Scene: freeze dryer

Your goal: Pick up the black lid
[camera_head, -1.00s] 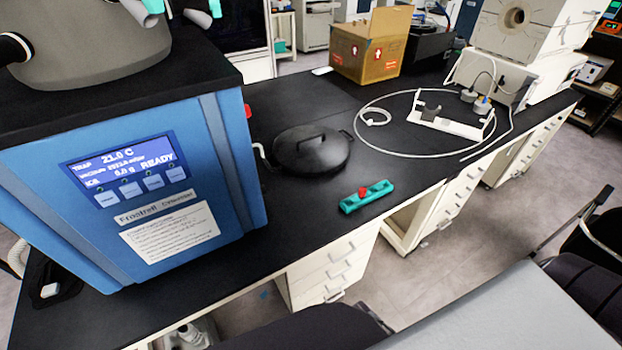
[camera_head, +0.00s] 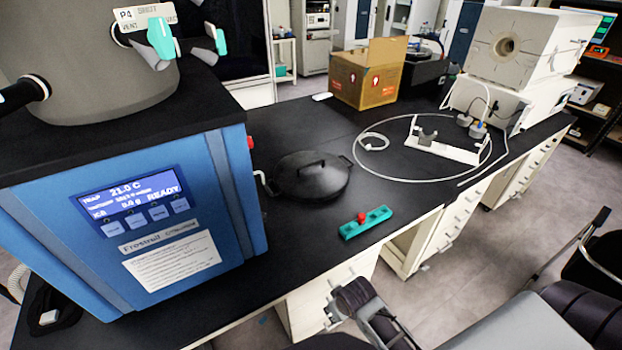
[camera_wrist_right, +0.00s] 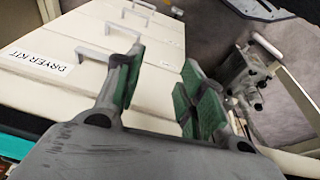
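The black lid (camera_head: 311,176) lies flat on the black bench, right of the blue freeze dryer. It is round, with a bar handle on top and small side lugs. My right gripper (camera_head: 332,314) shows at the bottom of the head view, in front of the bench edge and well short of the lid. In the right wrist view the right gripper (camera_wrist_right: 160,88) is open and empty, its green-padded fingers apart before white drawers. The lid cannot be made out in that view. My left gripper is not in view.
The blue freeze dryer (camera_head: 140,215) stands close left of the lid. A teal holder with a red knob (camera_head: 365,222) lies between the lid and the front edge. A cardboard box (camera_head: 367,75) and a white stand (camera_head: 440,147) with a looped tube are behind and right.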

